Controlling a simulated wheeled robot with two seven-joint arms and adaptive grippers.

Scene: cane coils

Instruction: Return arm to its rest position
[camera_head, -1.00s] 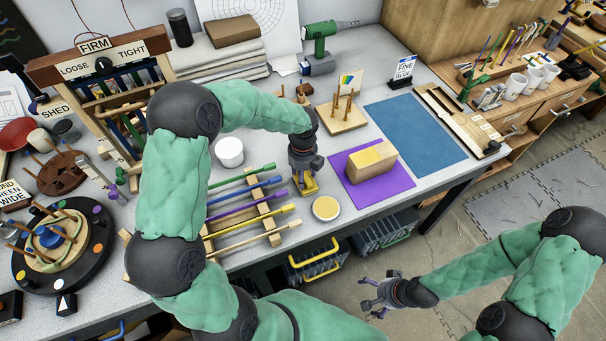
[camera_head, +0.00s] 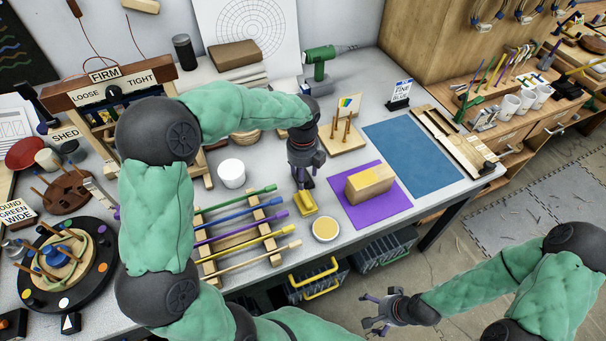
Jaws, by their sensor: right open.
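My left arm comes in from the left across the table. Its gripper (camera_head: 304,183) points down just behind a small yellow block (camera_head: 305,203). The block appears to rest on the table, with the fingertips close to it. I cannot tell whether these jaws are open or shut. My right gripper (camera_head: 382,308) is open and empty, low in front of the table over the floor, with its fingers spread toward the left.
A purple mat (camera_head: 393,207) with a wooden-yellow block (camera_head: 369,184) lies right of the left gripper. A round yellow-topped tin (camera_head: 325,229), a rack of coloured rods (camera_head: 216,266) and a white cup (camera_head: 231,173) are nearby. The blue mat (camera_head: 415,157) is clear.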

